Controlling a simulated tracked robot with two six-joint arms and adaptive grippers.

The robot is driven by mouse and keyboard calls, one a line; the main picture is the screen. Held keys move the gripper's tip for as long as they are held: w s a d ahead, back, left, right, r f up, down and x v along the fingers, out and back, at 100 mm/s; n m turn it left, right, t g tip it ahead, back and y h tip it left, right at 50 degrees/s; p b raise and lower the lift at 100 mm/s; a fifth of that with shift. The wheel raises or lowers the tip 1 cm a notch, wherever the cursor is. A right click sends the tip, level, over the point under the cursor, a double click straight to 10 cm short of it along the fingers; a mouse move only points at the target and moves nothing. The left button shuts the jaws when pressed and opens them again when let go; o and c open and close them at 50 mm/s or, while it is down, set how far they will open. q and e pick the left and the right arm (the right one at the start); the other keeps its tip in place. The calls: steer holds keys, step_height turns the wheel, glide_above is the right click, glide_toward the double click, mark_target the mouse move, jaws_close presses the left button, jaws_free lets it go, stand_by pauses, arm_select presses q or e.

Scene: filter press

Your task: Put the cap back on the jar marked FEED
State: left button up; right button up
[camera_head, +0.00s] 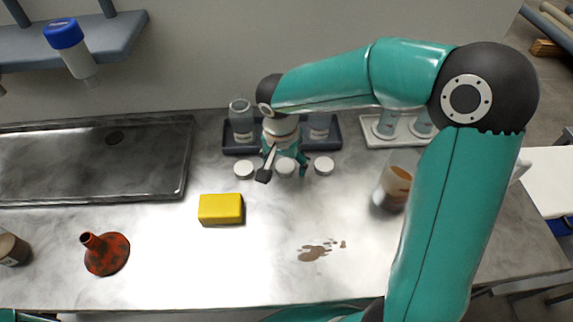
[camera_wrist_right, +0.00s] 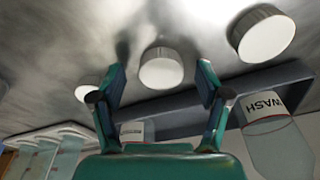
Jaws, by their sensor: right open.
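Three white caps lie in a row on the bench: the left cap (camera_head: 243,169), the middle cap (camera_head: 285,169) and the right cap (camera_head: 324,165). My right gripper (camera_head: 284,163) is open over the middle cap. In the right wrist view, the middle cap (camera_wrist_right: 161,69) shows between the spread fingers (camera_wrist_right: 163,85), with no clear contact. Open jars stand in a dark rack (camera_head: 232,150) behind the caps. The left jar (camera_head: 240,118) is marked WASH in the right wrist view (camera_wrist_right: 275,135). No FEED marking is readable; another jar's label (camera_wrist_right: 132,131) is too small. My left gripper is not visible.
A yellow sponge (camera_head: 220,208), a red funnel (camera_head: 107,254) and a brown spill (camera_head: 316,251) lie in front. A brown-filled beaker (camera_head: 393,184) stands right, near my right arm. A metal sink (camera_head: 90,165) is left, and a white rack (camera_head: 372,139) is back right.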

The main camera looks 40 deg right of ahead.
mark_target(285, 167)
stand_by(0.3)
steer(key=c, duration=0.8)
steer(key=shift+c, duration=0.2)
step_height(285, 167, up, 20)
steer(key=p, duration=0.2)
